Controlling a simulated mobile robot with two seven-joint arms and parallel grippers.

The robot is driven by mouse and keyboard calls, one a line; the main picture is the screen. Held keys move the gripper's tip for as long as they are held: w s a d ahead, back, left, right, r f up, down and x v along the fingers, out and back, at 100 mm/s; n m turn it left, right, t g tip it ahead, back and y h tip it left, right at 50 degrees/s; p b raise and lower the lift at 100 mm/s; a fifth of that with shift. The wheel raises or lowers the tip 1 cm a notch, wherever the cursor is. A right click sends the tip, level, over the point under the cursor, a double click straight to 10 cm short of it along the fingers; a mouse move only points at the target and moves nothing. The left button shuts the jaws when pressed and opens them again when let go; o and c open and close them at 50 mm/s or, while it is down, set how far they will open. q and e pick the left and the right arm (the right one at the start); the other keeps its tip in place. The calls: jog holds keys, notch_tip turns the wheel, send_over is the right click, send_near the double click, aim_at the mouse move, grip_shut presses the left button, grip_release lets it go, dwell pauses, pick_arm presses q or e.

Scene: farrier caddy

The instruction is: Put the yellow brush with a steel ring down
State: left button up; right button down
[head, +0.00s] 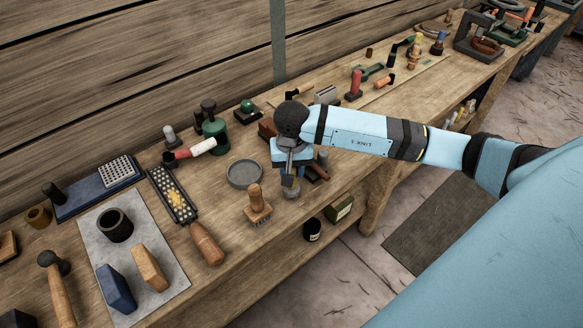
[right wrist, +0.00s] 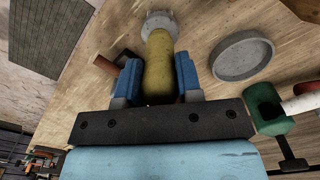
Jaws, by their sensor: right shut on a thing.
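My right gripper (head: 290,168) reaches down over the workbench (head: 225,265), near its front edge. It is shut on the yellow brush (right wrist: 158,68), with one blue finger on each side of the rounded yellow handle in the right wrist view. The brush's pale grey steel ring (right wrist: 160,22) points away from the gripper. In the head view the brush (head: 292,190) is mostly hidden behind the gripper, with its grey end low at the bench. I cannot tell whether that end touches the wood. My left gripper is not in view.
A round grey dish (head: 244,174) and a wooden-handled brush (head: 257,210) stand just left of the held brush. Dark tools (head: 318,170) lie close on its right. A green canister (head: 215,134) stands farther back. Bare wood shows in front, up to the bench edge.

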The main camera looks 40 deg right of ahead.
jog(key=shift+f+b, duration=0.2)
jog(key=shift+b, duration=0.1)
jog(key=c, duration=0.8)
grip_release()
jog(key=shift+r, duration=0.1)
jog(key=shift+r+p, duration=0.25)
jog(key=shift+p, duration=0.15)
jog(key=shift+r, duration=0.35)
notch_tip(320, 180, up, 11)
jog(key=shift+r+b, duration=0.1)
jog(key=shift+b, duration=0.85)
